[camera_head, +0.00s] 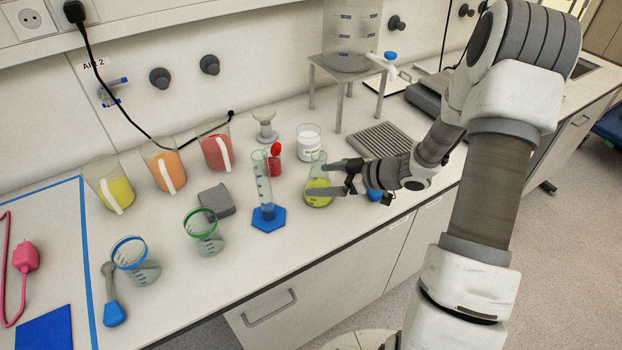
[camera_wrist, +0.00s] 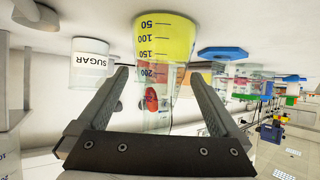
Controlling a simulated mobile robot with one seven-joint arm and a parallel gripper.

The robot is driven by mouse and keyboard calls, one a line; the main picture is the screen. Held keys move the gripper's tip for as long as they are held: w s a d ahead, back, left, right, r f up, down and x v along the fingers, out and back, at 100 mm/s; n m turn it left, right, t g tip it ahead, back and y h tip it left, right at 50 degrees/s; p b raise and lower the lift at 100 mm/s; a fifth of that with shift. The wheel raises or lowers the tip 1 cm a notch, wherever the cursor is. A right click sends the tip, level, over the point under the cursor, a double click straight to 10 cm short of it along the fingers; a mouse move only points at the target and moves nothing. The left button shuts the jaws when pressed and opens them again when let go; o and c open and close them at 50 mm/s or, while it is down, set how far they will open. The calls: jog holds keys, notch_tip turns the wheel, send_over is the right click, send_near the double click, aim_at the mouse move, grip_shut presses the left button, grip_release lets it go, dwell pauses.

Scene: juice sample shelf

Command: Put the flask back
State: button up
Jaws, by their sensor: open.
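The flask (camera_head: 318,200) is conical clear glass with yellow liquid. It stands upright on the bench in the head view. My gripper (camera_head: 319,179) is open, level with the flask, one finger crossing in front of it and the other beside its neck. In the wrist view, which is upside down, the flask (camera_wrist: 165,38) with its marks appears between the two spread fingers of my gripper (camera_wrist: 157,75).
A measuring cylinder (camera_head: 264,183) on a blue foot stands left of the flask. A drain grate (camera_head: 378,138) and metal stand (camera_head: 347,78) are behind right.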

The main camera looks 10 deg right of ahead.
jog(key=v, duration=0.7)
dwell(0.3)
